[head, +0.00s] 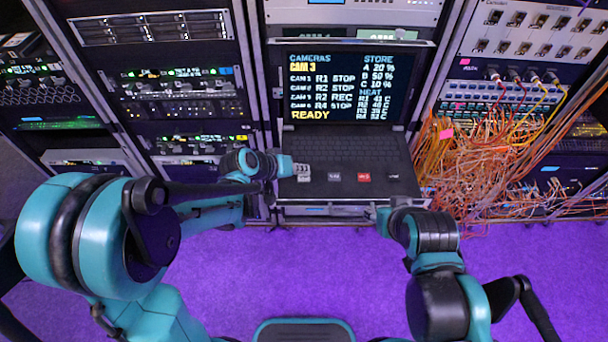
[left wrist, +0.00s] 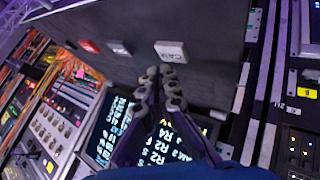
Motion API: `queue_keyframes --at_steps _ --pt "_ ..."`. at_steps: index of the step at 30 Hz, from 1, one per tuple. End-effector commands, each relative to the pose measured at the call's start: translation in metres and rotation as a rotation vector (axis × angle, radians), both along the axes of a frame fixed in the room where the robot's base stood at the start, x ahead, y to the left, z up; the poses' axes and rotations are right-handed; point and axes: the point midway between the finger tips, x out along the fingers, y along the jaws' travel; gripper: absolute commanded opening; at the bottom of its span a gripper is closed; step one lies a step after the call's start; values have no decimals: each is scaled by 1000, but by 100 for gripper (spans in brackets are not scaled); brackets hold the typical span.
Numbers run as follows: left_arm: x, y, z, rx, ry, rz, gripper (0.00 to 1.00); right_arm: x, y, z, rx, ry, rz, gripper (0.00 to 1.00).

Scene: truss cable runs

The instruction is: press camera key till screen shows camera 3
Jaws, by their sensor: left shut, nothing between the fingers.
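The screen (head: 346,86) on the pull-out console shows "CAM 3" in yellow under "CAMERAS", and "READY" at the bottom. A pale camera key (head: 303,177) is the leftmost in a row of keys; in the left wrist view the white key (left wrist: 171,50) bears dark lettering that looks like "CAM". My left gripper (head: 294,168) is shut and empty, at the camera key. In the left wrist view its fingertips (left wrist: 160,73) lie just beside that key; I cannot tell whether they touch it. My right arm is at the right, but its gripper fingers do not show.
Beside the camera key are a grey key (head: 334,177), a red key (head: 364,177) and a dark key (head: 393,177). A keyboard (head: 345,148) lies behind them. Orange cables (head: 490,150) spill from the right rack. Equipment racks (head: 165,80) stand left. The purple floor (head: 300,265) is clear in front.

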Motion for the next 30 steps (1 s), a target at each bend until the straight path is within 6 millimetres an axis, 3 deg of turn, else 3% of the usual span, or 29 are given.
queue_keyframes --at_steps 8,22,30 --pt "0 0 3 0 0 0 0 0 0 2 0 0 0 40" --pt "0 0 48 0 0 0 0 0 0 37 0 0 0 40" --pt "0 0 50 0 0 0 0 0 0 37 0 0 0 40"
